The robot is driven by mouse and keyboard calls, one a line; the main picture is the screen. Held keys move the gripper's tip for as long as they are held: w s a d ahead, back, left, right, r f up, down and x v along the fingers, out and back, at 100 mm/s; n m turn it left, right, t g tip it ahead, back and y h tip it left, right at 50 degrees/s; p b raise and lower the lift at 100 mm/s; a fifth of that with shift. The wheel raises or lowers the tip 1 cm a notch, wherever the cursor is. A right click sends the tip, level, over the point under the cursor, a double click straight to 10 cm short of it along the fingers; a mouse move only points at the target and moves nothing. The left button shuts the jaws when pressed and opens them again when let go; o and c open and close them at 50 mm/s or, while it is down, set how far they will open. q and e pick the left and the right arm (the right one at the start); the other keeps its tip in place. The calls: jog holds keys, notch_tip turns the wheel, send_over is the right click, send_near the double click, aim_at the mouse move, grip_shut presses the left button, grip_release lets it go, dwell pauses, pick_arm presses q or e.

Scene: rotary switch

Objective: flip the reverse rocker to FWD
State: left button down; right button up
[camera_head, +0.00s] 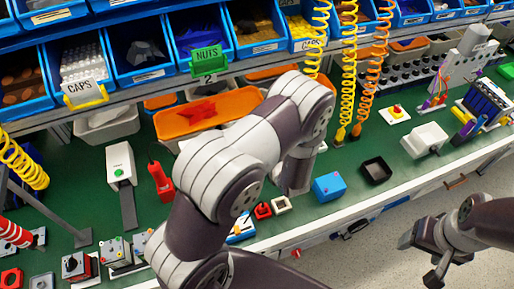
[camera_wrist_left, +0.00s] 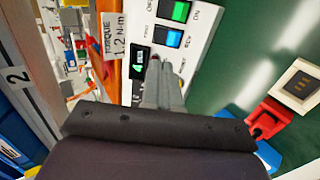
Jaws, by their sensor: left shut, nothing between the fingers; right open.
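In the left wrist view a white panel (camera_wrist_left: 190,62) carries a blue rocker (camera_wrist_left: 168,38) with small lettering on both sides, which looks like FWD on its left and REV on its right. I cannot tell which way it is tipped. A green rocker (camera_wrist_left: 177,11) marked ON sits above it. My left gripper (camera_wrist_left: 157,66) is shut and empty, its tips over the panel just below the blue rocker; contact is unclear. In the head view my left arm hides its fingers and the panel. My right gripper (camera_head: 420,260) is open and empty, off the bench's front edge.
A dark display (camera_wrist_left: 139,62) with a green digit is left of the left fingertips. A torque label (camera_wrist_left: 113,38) stands further left. A red block (camera_wrist_left: 266,118) and a white square frame (camera_wrist_left: 297,86) lie right. On the bench are a blue box (camera_head: 328,187) and a black tray (camera_head: 376,171).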

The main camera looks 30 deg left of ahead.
pick_arm(q)
jog(key=p+x, duration=0.2)
jog(key=x, duration=0.7)
jog(key=shift+w+a, duration=0.15)
jog(key=shift+w+a+f, duration=0.15)
jog(key=shift+w+f, duration=0.05)
jog(key=shift+f, duration=0.1)
jog(key=shift+w+a, duration=0.1)
jog(key=shift+g, duration=0.3)
jog(key=shift+w+a+r+p, duration=0.1)
jog(key=shift+r+p, duration=0.3)
jog(key=shift+r, duration=0.3)
